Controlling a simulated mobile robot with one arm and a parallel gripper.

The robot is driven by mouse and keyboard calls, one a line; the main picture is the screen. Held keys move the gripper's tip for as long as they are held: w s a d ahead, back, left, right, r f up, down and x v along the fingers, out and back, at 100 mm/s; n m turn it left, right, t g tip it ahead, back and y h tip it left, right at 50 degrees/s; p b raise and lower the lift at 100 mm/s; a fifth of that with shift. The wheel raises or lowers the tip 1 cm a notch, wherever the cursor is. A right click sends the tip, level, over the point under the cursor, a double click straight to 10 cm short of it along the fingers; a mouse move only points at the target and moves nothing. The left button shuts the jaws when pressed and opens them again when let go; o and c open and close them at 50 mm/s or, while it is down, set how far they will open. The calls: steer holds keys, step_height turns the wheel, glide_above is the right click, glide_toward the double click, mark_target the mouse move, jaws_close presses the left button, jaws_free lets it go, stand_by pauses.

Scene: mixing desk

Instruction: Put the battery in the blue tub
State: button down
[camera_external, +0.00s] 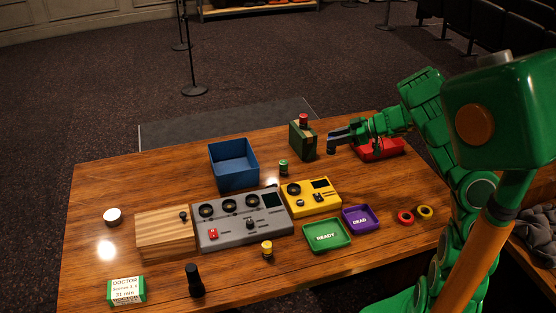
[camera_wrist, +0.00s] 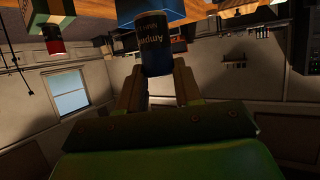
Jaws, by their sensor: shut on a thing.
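My gripper (camera_external: 338,138) is shut on a dark battery in the external view, held above the back right part of the desk, just right of a green box. In the wrist view the battery (camera_wrist: 154,50) is a dark cylinder with partly readable lettering, between the two fingers (camera_wrist: 157,88). The blue tub (camera_external: 233,177) stands on the desk to the left of my gripper, open at the top; its inside looks empty. A blue shape at the top of the wrist view (camera_wrist: 148,12) is probably the tub, partly hidden behind the battery.
The green box (camera_external: 302,142) with a red top stands between my gripper and the tub. A small green cylinder (camera_external: 283,167), a yellow device (camera_external: 311,203) and a grey mixer (camera_external: 243,232) are nearby. Green (camera_external: 327,246) and purple (camera_external: 361,217) trays sit in front. A red container (camera_external: 380,149) is at right.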

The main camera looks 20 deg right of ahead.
steer(key=w+a+r+n+g, duration=0.15)
steer(key=a+r, duration=0.25)
steer(key=a, duration=0.6)
steer(key=w+a+r+m, duration=0.1)
steer(key=w+a+r, duration=0.15)
steer(key=a, duration=0.65)
steer(key=w+a+f, duration=0.5)
steer(key=w+f, duration=0.7)
steer(key=shift+w+y, duration=0.2)
steer(key=shift+y, duration=0.2)
steer(key=shift+f+t, duration=0.35)
steer(key=shift+f, duration=0.35)
steer(key=c, duration=0.8)
jaws_free()
steer(key=shift+r, duration=0.15)
